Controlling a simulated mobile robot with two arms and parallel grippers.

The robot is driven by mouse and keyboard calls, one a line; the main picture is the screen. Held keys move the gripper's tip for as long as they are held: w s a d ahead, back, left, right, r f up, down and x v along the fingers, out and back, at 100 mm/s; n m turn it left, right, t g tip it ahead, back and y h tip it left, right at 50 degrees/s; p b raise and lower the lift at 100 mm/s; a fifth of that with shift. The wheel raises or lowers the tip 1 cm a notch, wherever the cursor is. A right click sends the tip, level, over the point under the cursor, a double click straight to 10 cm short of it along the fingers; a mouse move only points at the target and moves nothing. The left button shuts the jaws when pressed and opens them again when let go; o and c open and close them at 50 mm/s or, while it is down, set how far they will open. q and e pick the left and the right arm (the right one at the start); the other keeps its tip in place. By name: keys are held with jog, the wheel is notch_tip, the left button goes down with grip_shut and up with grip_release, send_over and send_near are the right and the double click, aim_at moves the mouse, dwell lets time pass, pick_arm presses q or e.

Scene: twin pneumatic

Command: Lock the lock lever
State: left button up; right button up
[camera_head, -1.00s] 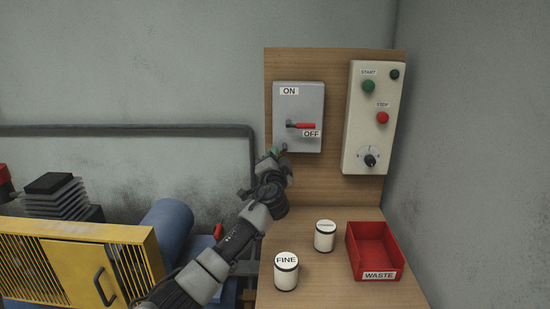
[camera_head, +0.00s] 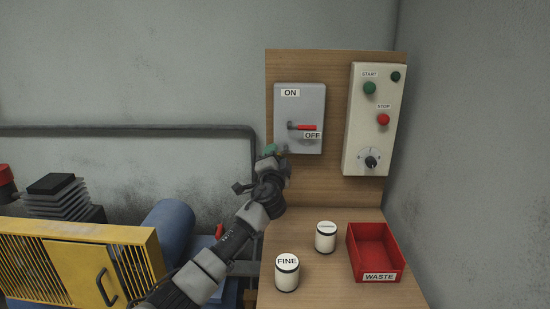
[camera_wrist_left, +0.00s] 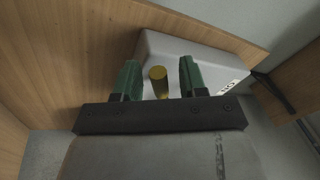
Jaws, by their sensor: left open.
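A grey switch box (camera_head: 312,104) on the wooden panel has ON and OFF labels. Its red-handled lever (camera_head: 306,127) lies level and points right, just above the OFF label. My left gripper (camera_head: 275,149) is at the box's lower left corner, below the lever and apart from it. In the left wrist view my green fingers (camera_wrist_left: 158,64) are open, with a brass-coloured cylindrical piece (camera_wrist_left: 158,82) between them at the box. I see a gap on both sides of it. Its link to the lever cannot be told, and the lever is not visible there. My right gripper is not in view.
A control box (camera_head: 374,119) with START and STOP buttons and a knob is mounted to the right. Below are a FINE jar (camera_head: 287,273), a second jar (camera_head: 326,237) and a red WASTE bin (camera_head: 375,253). A yellow guard (camera_head: 82,262) stands at the left.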

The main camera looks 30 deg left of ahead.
pick_arm(q)
jog(key=b+v, duration=0.1)
jog(key=v, duration=1)
jog(key=shift+f, duration=0.1)
